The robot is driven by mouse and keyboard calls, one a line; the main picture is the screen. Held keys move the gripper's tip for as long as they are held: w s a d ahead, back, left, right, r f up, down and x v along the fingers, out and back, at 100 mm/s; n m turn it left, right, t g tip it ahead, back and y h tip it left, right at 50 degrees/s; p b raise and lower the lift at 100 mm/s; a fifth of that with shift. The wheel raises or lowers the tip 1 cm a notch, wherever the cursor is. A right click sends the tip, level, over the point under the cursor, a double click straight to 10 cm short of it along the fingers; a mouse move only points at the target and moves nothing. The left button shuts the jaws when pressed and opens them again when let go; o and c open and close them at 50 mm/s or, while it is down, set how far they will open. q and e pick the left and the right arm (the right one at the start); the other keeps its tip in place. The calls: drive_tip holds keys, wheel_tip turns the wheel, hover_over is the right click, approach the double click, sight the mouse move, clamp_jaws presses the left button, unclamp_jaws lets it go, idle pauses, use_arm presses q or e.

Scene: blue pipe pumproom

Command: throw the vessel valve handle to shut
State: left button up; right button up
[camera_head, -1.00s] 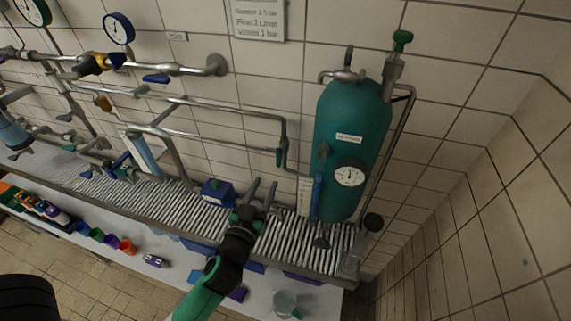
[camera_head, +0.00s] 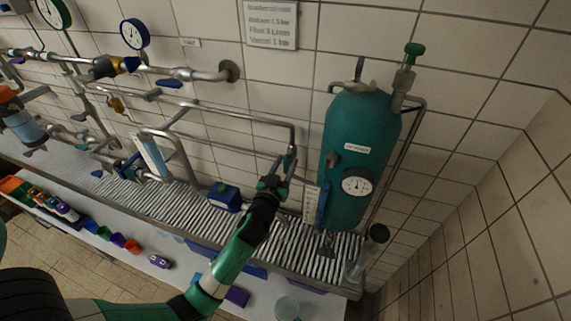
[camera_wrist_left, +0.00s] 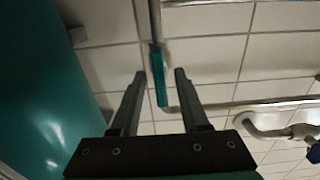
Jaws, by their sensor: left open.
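The vessel valve handle (camera_wrist_left: 159,75) is a slim teal lever, in line with its thin metal pipe in the left wrist view. The teal vessel (camera_head: 360,125) stands right of it in the head view and fills the left of the wrist view. My left gripper (camera_head: 281,168) is open at the pipe just left of the vessel. In the wrist view, the lever shows between its two fingers (camera_wrist_left: 160,75), with a gap on both sides; I cannot tell whether the fingertips reach its depth. In the head view, the gripper largely hides the lever. My right gripper is not in view.
Pipes (camera_head: 235,115) run along the tiled wall left of the vessel. A round gauge (camera_head: 356,185) sits on the vessel's front. A blue box (camera_head: 224,196) stands on the ribbed shelf (camera_head: 180,208). A clear flask (camera_head: 362,262) stands at the shelf's right end.

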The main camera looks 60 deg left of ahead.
use_arm(q)
clamp_jaws()
drive_tip(key=shift+m, duration=0.4)
drive_tip(key=m+p, duration=0.1)
drive_tip(key=m, duration=0.2)
drive_tip(key=shift+d+m, duration=0.1)
drive_tip(key=shift+m, duration=0.3)
drive_tip(key=m+p, duration=0.1)
drive_tip(key=m, duration=0.3)
drive_tip(key=shift+w, duration=0.1)
drive_tip(key=m+p, duration=0.1)
drive_tip(key=m, duration=0.4)
drive_tip(key=shift+m, duration=0.4)
drive_tip(key=shift+d+f+m+p, duration=0.15)
drive_tip(key=shift+m+p, duration=0.5)
drive_tip(key=shift+m, duration=1.25)
